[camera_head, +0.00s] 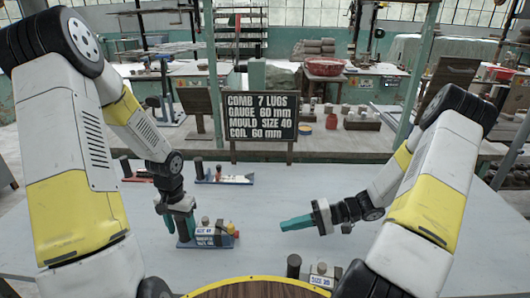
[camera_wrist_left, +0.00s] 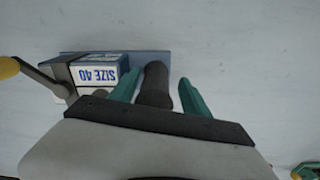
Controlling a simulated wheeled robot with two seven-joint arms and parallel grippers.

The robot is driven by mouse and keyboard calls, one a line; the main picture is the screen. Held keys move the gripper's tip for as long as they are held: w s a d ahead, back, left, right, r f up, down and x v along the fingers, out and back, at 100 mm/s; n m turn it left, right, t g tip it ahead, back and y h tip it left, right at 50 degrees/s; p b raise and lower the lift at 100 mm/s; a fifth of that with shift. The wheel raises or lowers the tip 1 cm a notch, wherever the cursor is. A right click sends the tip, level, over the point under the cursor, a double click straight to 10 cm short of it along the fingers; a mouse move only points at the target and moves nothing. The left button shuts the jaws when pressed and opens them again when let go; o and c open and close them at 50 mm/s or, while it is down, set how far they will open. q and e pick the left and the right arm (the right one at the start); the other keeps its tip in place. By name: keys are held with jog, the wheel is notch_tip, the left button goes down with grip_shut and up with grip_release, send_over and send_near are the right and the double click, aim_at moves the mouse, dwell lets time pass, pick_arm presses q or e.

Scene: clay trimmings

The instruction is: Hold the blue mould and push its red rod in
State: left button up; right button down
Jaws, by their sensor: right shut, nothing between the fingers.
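The blue mould (camera_head: 210,241) stands on the table below my left arm. It has a blue base, a block labelled SIZE 40 (camera_wrist_left: 97,74) and a dark upright post (camera_wrist_left: 155,82). A small red end, perhaps the red rod (camera_head: 236,234), shows at its right side beside a yellow knob (camera_head: 231,227); the rod cannot be made out in the left wrist view. My left gripper (camera_head: 178,222) is open, its green fingers (camera_wrist_left: 158,92) on either side of the dark post, with narrow gaps visible. My right gripper (camera_head: 297,222) is shut and empty, pointing left, to the right of the mould.
A SIZE 20 fixture (camera_head: 320,277) stands at the front, near a round wooden edge (camera_head: 255,288). Two more fixtures stand further back, one with a red base (camera_head: 135,177) and one red and blue (camera_head: 228,179). A sign (camera_head: 260,116) reads MOULD SIZE 40. The table's middle is clear.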

pick_arm(q)
notch_tip(320, 180, up, 11)
jog(key=shift+r, duration=0.8)
pick_arm(e)
jog(key=shift+r, duration=0.3)
pick_arm(q)
jog(key=s+d+r+n+t+h, duration=0.1)
jog(key=s+d+r+t, duration=0.2)
jog(key=s+r, duration=0.5)
jog(key=s+d+r+n+t+h, duration=0.1)
jog(key=s+d+r+t, duration=0.2)
jog(key=s+r, duration=0.5)
jog(key=shift+d+r+n, duration=0.3)
jog(key=shift+d+r, duration=0.2)
jog(key=shift+r, duration=1.25)
pick_arm(e)
jog(key=s+r+t+h, duration=0.1)
jog(key=s+r+h, duration=0.3)
jog(key=r, duration=0.6)
jog(key=s+d+r+t+h, duration=0.1)
jog(key=s+r+h, duration=0.3)
jog(key=r, duration=0.6)
jog(key=s+d+r+n+t+h, duration=0.1)
jog(key=s+r+t+h, duration=0.2)
jog(key=r, duration=0.7)
jog(key=shift+s+h, duration=0.6)
jog(key=shift+s, duration=0.8)
